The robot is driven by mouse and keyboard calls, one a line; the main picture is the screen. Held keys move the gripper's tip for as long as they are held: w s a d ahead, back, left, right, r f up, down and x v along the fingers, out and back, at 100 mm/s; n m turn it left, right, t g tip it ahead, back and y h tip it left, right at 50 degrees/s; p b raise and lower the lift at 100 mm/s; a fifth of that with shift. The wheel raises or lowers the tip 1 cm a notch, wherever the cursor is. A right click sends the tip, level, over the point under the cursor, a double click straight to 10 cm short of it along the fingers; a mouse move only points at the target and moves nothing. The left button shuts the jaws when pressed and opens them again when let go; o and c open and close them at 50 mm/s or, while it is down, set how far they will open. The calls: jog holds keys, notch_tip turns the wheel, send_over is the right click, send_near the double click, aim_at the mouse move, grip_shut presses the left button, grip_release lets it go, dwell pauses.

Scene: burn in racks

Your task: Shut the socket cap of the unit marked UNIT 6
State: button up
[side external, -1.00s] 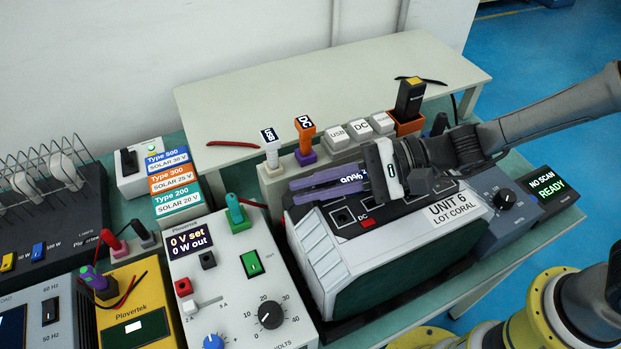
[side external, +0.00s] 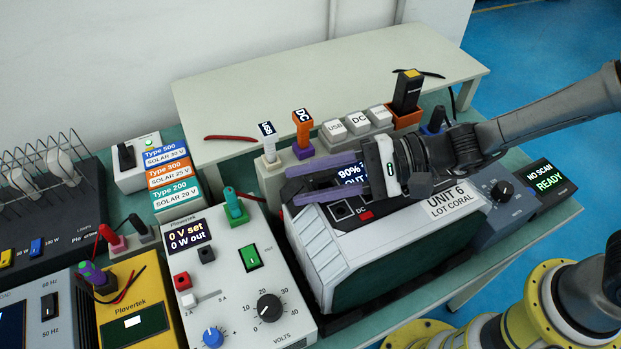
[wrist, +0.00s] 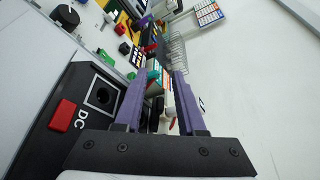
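The unit marked UNIT 6 (side external: 447,200) is a grey and white box with a dark green front. Its black top panel carries a round socket (side external: 341,210) in a white square outline and a red piece (side external: 366,215) beside it. The wrist view shows this socket (wrist: 104,95) uncovered at left, with the red piece (wrist: 62,115) and a DC label. My gripper (side external: 290,187) has purple fingers, parted, reaching left above the panel beside the socket. The fingers also show in the wrist view (wrist: 158,76). Dark shapes lie between them; I cannot tell whether one is the cap.
Behind the unit stand a white USB plug (side external: 268,142), an orange DC plug (side external: 302,130) and a black device in an orange holder (side external: 407,95). A Plovertek supply (side external: 228,275) stands close at left. The raised pale shelf (side external: 330,80) behind is mostly clear.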

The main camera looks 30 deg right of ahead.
dwell(0.3)
jog(key=v, duration=1.4)
jog(key=shift+a, duration=0.1)
